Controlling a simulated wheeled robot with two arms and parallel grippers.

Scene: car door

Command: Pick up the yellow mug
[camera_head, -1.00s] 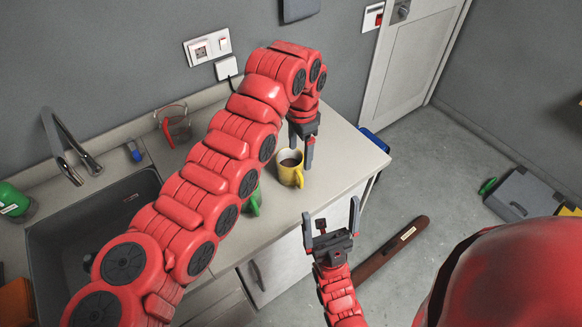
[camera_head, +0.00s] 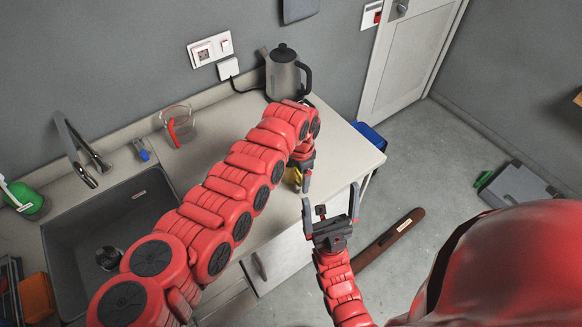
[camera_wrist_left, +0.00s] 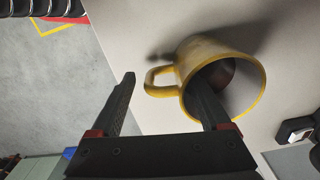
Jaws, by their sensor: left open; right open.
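The yellow mug (camera_wrist_left: 252,93) shows its open mouth and dark brown inside in the left wrist view. Its handle (camera_wrist_left: 152,84) points left in that view, between the fingers. My left gripper (camera_wrist_left: 163,80) is open, with one finger over or inside the mug's mouth and the other outside, beyond the handle. In the head view only a yellow bit of the mug (camera_head: 293,176) shows beside my left gripper (camera_head: 302,172); my arm hides the rest. My right gripper (camera_head: 331,196) is open and empty, in front of the counter.
A kettle (camera_head: 285,75) stands at the counter's back, behind my left arm. A glass jug (camera_head: 181,124) and a sink (camera_head: 105,225) are to the left. The counter (camera_head: 345,150) is clear on the right. A blue bin (camera_head: 370,136) stands past its end.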

